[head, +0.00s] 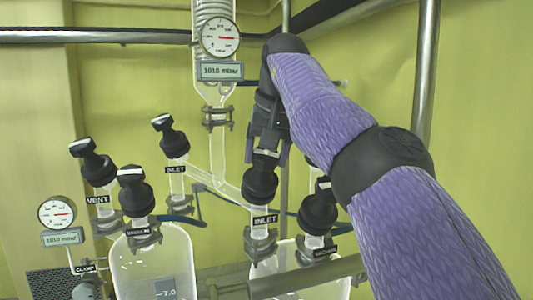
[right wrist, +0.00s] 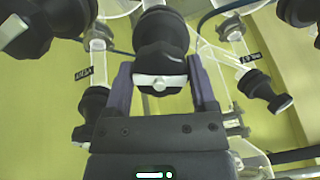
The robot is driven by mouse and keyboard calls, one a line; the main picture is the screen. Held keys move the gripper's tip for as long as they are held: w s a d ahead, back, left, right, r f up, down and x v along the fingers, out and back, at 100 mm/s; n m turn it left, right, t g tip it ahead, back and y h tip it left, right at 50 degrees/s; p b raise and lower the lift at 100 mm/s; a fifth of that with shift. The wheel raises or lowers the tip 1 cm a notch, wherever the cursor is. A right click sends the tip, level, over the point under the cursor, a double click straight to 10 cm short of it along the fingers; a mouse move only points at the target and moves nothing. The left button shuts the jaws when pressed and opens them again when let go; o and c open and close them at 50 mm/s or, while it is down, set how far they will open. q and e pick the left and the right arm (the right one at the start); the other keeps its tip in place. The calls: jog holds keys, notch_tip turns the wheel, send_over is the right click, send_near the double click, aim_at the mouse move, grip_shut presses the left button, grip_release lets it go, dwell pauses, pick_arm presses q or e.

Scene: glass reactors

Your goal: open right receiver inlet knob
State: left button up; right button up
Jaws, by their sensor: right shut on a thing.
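The right receiver inlet knob (head: 260,183) is a black knob above an INLET label, over the right glass receiver (head: 283,256). My right gripper (head: 267,150) reaches down on it from above and is shut on its top. In the right wrist view the knob (right wrist: 160,62), with a pale bar across its top, sits between the two purple fingers of the gripper (right wrist: 162,88). The arm hides part of the receiver's right side. My left gripper is in neither view.
A second black knob (head: 318,210) stands close on the right, partly behind my arm. Left are another INLET knob (head: 174,140), a VENT knob (head: 92,160) and a VACUUM knob (head: 135,190). A glass column with a gauge (head: 220,37) hangs behind. A metal bar (head: 305,277) crosses in front.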

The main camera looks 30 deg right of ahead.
jog(key=o, duration=1.2)
jog(key=shift+c, duration=0.2)
jog(key=shift+s+r, duration=0.1)
jog(key=shift+r, duration=0.25)
jog(key=p+v, duration=0.4)
jog(key=v, duration=0.5)
jog(key=shift+s, duration=0.1)
